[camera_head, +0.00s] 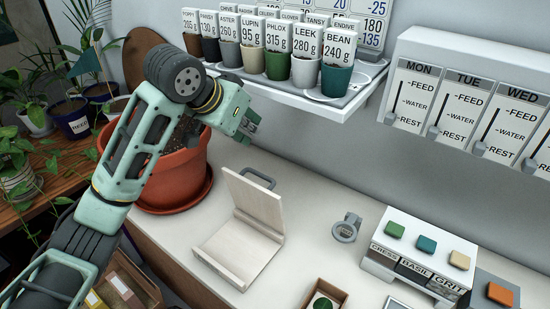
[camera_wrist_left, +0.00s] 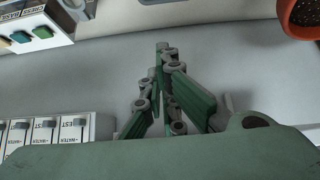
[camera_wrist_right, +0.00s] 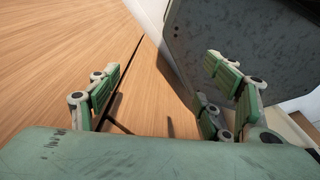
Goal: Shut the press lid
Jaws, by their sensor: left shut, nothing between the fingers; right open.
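The press (camera_head: 235,255) is a pale wooden base on the white counter in the head view. Its lid (camera_head: 256,205) stands open, raised steeply from the base's right side, with a grey handle (camera_head: 259,177) at its top edge. My left gripper (camera_head: 250,122) is above and behind the lid, apart from it. In the left wrist view the left gripper (camera_wrist_left: 162,48) has its fingers together, with nothing between them. In the right wrist view my right gripper (camera_wrist_right: 168,72) is open and empty; it is outside the head view.
A large terracotta pot (camera_head: 175,180) stands left of the press, behind my left arm. A shelf (camera_head: 290,97) of labelled cups overhangs the back. A grey ring-shaped item (camera_head: 346,228), a button box (camera_head: 415,250) and a small wooden box (camera_head: 325,297) stand to the right.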

